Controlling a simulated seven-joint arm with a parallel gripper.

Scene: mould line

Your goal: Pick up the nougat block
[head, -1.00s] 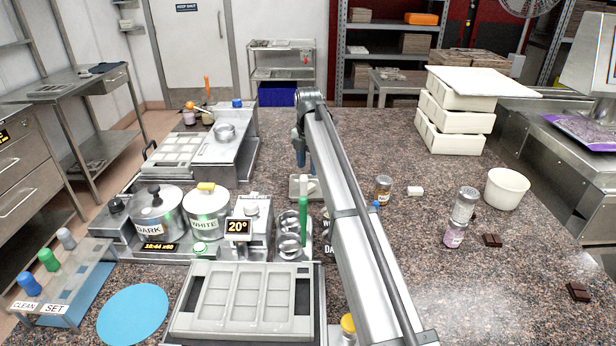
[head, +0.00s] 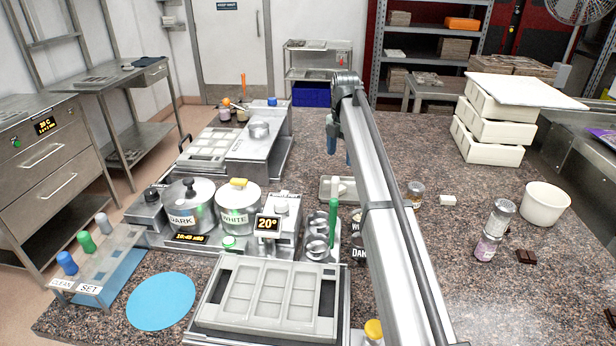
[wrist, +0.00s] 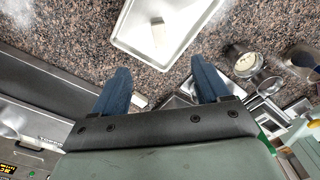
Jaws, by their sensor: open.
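My gripper (wrist: 160,68) is open and empty, its two blue fingers apart and pointing toward the counter. In the head view the fingers (head: 347,150) are partly hidden by my arm. A shallow light metal tray (wrist: 125,35) lies on the counter just beyond the fingertips. The tray also shows in the head view (head: 326,194), partly behind my arm. Another small white block (head: 447,201) lies on the open counter to the right. I cannot tell from looks which block is the nougat.
The DARK pot (head: 182,218) and WHITE pot (head: 234,218) stand left of the tray. Small metal cups (head: 317,249) and a green stick (head: 333,219) stand near it.

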